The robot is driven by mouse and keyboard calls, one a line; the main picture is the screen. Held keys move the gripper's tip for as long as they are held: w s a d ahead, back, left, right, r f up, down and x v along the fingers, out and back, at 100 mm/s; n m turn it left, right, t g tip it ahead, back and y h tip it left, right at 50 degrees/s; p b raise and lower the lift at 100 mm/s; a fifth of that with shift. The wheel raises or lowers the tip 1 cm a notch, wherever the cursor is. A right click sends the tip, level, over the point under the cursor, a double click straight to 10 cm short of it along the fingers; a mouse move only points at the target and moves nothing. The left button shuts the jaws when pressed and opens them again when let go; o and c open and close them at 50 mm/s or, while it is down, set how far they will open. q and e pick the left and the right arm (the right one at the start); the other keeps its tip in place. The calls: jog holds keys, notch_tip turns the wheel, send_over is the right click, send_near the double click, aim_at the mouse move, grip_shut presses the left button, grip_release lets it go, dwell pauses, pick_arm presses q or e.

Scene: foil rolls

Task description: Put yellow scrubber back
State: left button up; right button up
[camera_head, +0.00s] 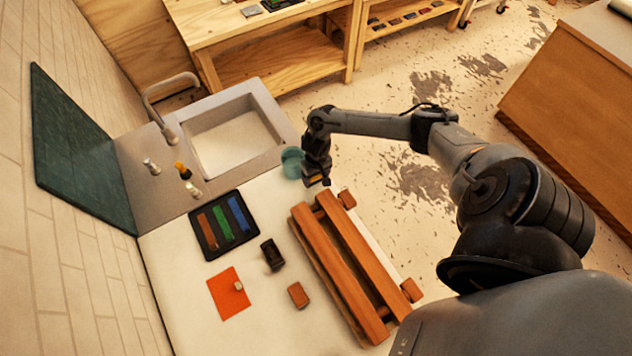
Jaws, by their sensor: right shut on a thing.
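My right gripper (316,172) points down beside the front right corner of the sink, above the counter's edge. It is shut on a small yellow thing (316,179), which looks like the yellow scrubber. Most of it is hidden by the dark fingers and its shape is hard to make out. A translucent teal cup (292,162) stands just left of the gripper. Another item with a yellow top (182,168) stands on the left rim of the sink, between two whitish items (151,166) (194,189). My left gripper is not in view.
The sink basin (235,137) with its faucet (165,100) is behind. On the white counter are a black tray (206,241) of coloured strips, an orange sheet (225,302), a dark object (271,254), a brown block (298,295) and a wooden rack (345,260) below the gripper.

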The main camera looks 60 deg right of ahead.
aim_at(316, 180)
notch_tip(316, 180, down, 4)
jog(key=shift+r, duration=0.1)
jog(key=shift+f, duration=0.25)
jog(key=shift+f+b, duration=0.15)
jog(key=shift+b, duration=0.15)
jog(key=o, duration=1)
